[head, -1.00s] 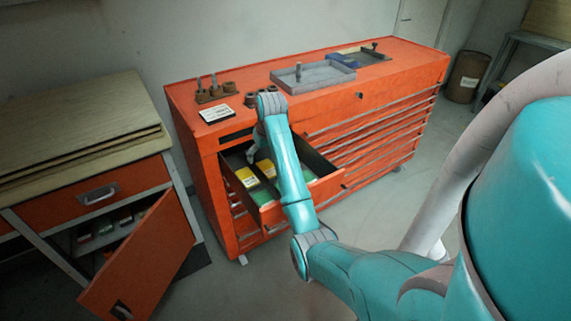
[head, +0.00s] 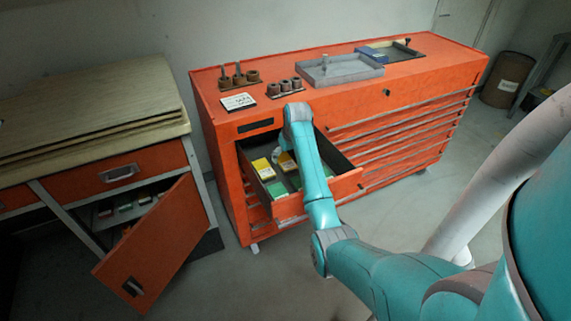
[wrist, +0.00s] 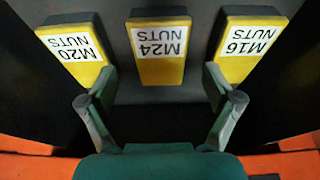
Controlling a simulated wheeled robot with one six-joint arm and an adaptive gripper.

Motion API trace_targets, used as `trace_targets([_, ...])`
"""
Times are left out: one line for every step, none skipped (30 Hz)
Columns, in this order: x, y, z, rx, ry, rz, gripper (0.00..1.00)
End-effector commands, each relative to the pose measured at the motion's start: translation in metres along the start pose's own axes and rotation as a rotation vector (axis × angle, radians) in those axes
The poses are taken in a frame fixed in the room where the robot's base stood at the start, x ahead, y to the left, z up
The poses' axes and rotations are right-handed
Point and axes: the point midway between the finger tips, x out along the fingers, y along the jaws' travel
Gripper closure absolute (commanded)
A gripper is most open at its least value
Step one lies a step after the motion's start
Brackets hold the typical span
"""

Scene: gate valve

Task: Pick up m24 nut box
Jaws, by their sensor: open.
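The M24 nut box (wrist: 158,58) is yellow with a white label and lies in the middle of a row in the open drawer (head: 345,186). A yellow M20 nut box (wrist: 75,50) is to its left and a yellow M16 nut box (wrist: 245,50) to its right in the wrist view. My gripper (wrist: 160,95) is open and empty, its two fingers apart, pointing at the M24 box without visible contact. In the head view, two yellow boxes (head: 263,168) show beside my arm, labels unreadable; my gripper is mostly hidden there.
The drawer belongs to a red tool cabinet (head: 410,100). Its walls surround my gripper, and green boxes (head: 277,189) lie nearer its front. Trays (head: 340,70) and holders stand on top. Left is a workbench (head: 85,120) with an open orange door (head: 155,240). Floor in front is clear.

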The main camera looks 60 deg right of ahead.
Motion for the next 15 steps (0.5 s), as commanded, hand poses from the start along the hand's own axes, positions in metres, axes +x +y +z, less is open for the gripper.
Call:
trace_targets([0.007,0.000,0.000,0.000,-0.002,0.000,0.10])
trace_targets([0.012,0.000,0.000,0.000,-0.003,-0.001,0.10])
trace_targets([0.016,0.000,-0.001,0.000,-0.001,0.000,0.10])
trace_targets([0.019,0.000,0.000,0.000,-0.001,0.000,0.10])
trace_targets([0.022,0.000,0.000,0.000,-0.002,0.000,0.10])
trace_targets([0.024,0.000,-0.001,0.000,-0.001,0.000,0.10])
trace_targets([0.025,0.000,-0.001,0.000,0.000,0.000,0.10])
trace_targets([0.026,0.000,-0.001,0.000,0.001,0.000,0.10])
trace_targets([0.027,0.000,-0.001,0.000,0.001,0.000,0.10])
trace_targets([0.027,0.000,-0.001,0.000,0.001,0.000,0.10])
trace_targets([0.027,0.000,-0.001,0.000,0.001,0.000,0.10])
trace_targets([0.027,0.000,-0.001,0.000,0.001,0.000,0.10])
trace_targets([0.027,0.000,-0.001,0.000,0.001,0.000,0.10])
trace_targets([0.027,0.000,-0.001,0.000,0.001,0.000,0.10])
trace_targets([0.027,0.000,-0.001,0.000,0.001,0.000,0.15])
